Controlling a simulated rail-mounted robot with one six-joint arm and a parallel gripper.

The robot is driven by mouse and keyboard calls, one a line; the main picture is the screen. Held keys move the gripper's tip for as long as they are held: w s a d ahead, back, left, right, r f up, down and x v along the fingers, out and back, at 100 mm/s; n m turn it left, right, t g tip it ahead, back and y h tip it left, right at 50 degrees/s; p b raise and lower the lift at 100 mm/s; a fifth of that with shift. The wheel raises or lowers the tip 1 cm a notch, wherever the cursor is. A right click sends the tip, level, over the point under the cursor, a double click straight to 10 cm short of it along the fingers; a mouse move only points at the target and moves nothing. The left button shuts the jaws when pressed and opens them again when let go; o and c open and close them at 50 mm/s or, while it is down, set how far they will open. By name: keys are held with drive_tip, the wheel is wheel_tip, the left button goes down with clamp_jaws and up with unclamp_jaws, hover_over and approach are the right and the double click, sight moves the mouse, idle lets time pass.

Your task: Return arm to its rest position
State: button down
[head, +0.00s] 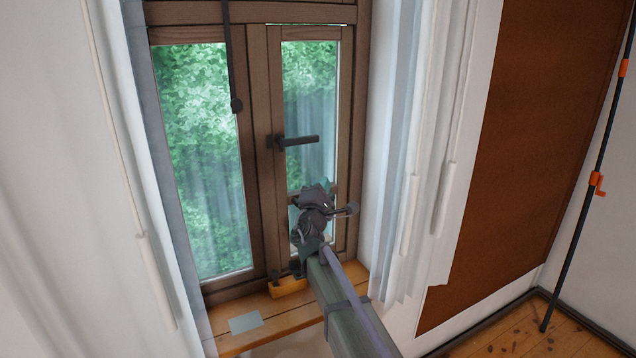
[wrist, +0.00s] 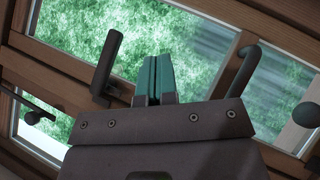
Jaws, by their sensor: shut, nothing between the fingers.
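My arm (head: 345,315) reaches from the bottom of the head view up toward the brown wooden window (head: 257,150). My gripper (head: 324,186) is in front of the lower right pane, below the dark window handle (head: 302,140), and appears apart from it. The handle points right, roughly level. In the wrist view the two teal fingers of my gripper (wrist: 154,62) are pressed together with nothing between them. The window frame (wrist: 65,60) and panes lie behind them. A dark upright bar (wrist: 107,65) shows left of the fingers.
A wooden sill (head: 215,345) carries a pale flat sheet (head: 245,323). White curtains (head: 425,150) hang beside the window. A brown panel (head: 535,130) and a black pole (head: 590,190) with orange clamps stand at right. A dark rod (head: 230,60) hangs over the left sash.

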drive_tip(key=shift+r, duration=0.1)
drive_tip(key=s+d+f+m+g+h, duration=0.5)
drive_tip(key=s+d+f+m+g, duration=0.9)
drive_tip(key=s+d+m, duration=0.1)
drive_tip(key=s+f+m+g+y, duration=0.2)
drive_tip(key=s+f+g+y, duration=0.1)
drive_tip(key=s, duration=0.7)
drive_tip(key=s+f+m+g+y, duration=0.2)
drive_tip(key=s+f+g+y, duration=0.2)
drive_tip(key=s, duration=0.6)
drive_tip(key=shift+s+f+m+g+y, duration=0.35)
drive_tip(key=shift+f+y, duration=0.9)
drive_tip(key=shift+y, duration=0.45)
